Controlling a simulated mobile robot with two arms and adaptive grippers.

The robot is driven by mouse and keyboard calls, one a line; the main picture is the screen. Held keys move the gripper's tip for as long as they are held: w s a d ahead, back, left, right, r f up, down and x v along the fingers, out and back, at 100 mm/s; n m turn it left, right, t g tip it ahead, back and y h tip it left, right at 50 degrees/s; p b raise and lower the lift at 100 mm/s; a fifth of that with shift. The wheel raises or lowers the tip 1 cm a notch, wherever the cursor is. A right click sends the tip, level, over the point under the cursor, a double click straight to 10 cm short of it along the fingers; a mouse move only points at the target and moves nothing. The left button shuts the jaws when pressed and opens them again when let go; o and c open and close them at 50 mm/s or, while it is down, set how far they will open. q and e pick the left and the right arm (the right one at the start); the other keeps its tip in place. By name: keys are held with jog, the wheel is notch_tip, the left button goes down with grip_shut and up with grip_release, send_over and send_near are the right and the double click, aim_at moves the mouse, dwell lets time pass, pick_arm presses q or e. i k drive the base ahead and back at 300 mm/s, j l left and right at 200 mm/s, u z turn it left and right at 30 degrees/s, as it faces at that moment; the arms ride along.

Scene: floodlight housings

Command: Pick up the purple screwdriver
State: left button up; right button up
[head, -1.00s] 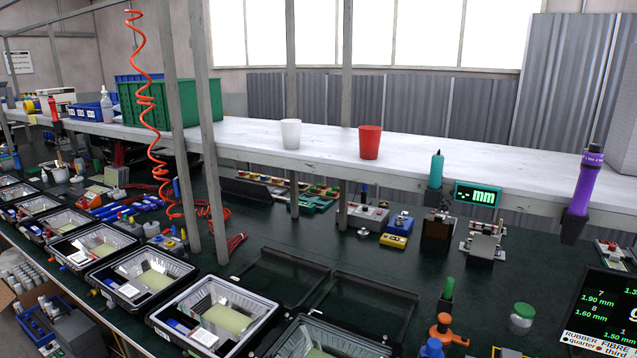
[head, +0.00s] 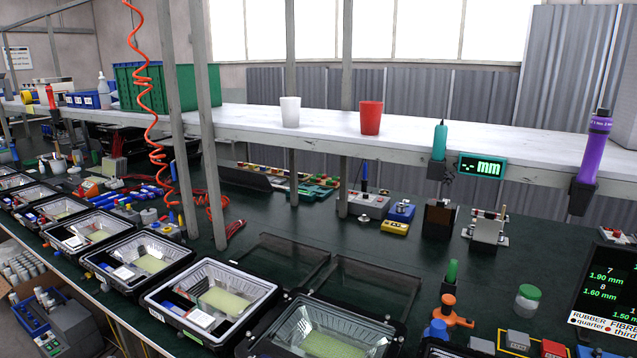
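The purple screwdriver (head: 594,150) is upright at the far right of the head view. It is a thick purple tool with a dark top and a pale printed band. Its lower end sits in a black holder (head: 582,197) fixed at the front edge of the raised white shelf. A teal tool (head: 439,142) stands in a similar holder to its left. Neither of my grippers shows in the head view, so nothing is seen near the purple screwdriver.
A white cup (head: 290,112) and a red cup (head: 370,118) stand on the shelf (head: 330,139). A lit "mm" display (head: 481,166) hangs at its edge. Open black housings (head: 212,295) line the front of the dark green bench. A coiled red hose (head: 150,100) hangs at left.

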aim_at(599, 129)
jog(key=z, duration=1.3)
jog(key=u, duration=1.3)
jog(key=z, duration=1.3)
jog(key=l+u, duration=0.45)
jog(key=k+l+u, duration=0.15)
jog(key=l+u, duration=0.25)
jog(key=l, duration=0.2)
